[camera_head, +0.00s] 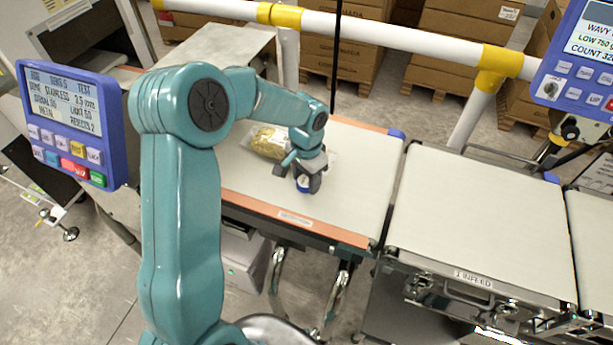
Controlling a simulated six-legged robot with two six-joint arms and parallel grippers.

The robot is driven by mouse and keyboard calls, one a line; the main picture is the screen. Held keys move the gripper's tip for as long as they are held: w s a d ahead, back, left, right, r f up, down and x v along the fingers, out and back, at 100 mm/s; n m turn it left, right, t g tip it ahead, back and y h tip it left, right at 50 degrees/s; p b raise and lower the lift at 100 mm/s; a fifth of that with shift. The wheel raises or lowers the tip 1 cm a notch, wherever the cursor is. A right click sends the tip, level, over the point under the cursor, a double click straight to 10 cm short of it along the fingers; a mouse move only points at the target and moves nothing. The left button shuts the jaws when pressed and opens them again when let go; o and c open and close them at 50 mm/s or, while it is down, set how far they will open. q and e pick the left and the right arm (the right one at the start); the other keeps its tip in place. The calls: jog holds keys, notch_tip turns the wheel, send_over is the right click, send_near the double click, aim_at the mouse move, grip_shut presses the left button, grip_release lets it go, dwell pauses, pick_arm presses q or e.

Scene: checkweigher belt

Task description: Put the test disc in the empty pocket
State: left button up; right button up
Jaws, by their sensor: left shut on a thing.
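My left gripper (307,178) points down over the pale belt on the left, close to its front edge. It is shut on a small blue and white piece, which I take for the test disc (303,184). Only part of the disc shows between and below the fingers, and I cannot tell whether it touches the belt. No empty pocket can be made out in this view. My right gripper is not in view.
A clear bag with yellowish contents (268,142) lies on the left belt (350,185), just behind my left gripper. The infeed belt (480,220) to the right is bare. A blue control panel (75,125) stands at left. A white and yellow guard rail (400,38) runs behind.

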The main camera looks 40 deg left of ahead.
pick_arm(q)
jog(key=shift+f, duration=0.1)
jog(key=o, duration=0.7)
jog(key=shift+o, duration=0.2)
